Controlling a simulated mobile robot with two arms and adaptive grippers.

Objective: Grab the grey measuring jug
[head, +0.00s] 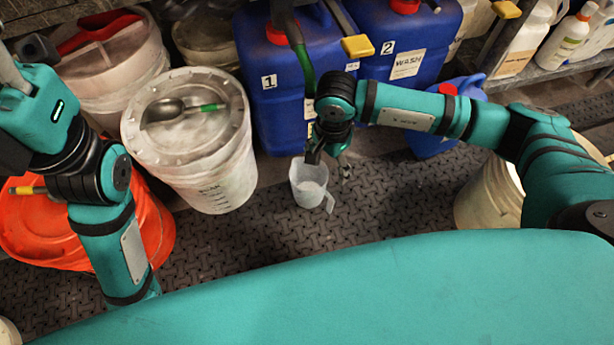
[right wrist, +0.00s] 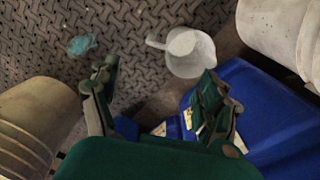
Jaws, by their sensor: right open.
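The measuring jug (head: 310,183) is a pale, translucent grey-white cup with a handle on its right in the head view. It stands upright on the dark patterned floor. In the right wrist view the jug (right wrist: 188,53) lies beyond the fingertips, toward the right finger, with its handle pointing left. My right gripper (head: 317,155) is just above the jug's far rim in the head view. Its fingers (right wrist: 155,90) are spread and empty in the right wrist view. My left arm is at the left; its fingers do not show clearly.
A white lidded bucket (head: 222,179) with a spoon on top stands left of the jug. An orange bucket (head: 158,235) is farther left. Blue canisters (head: 277,115) stand behind. A crumpled blue-green item (right wrist: 82,45) lies on the floor. Floor around the jug's front is clear.

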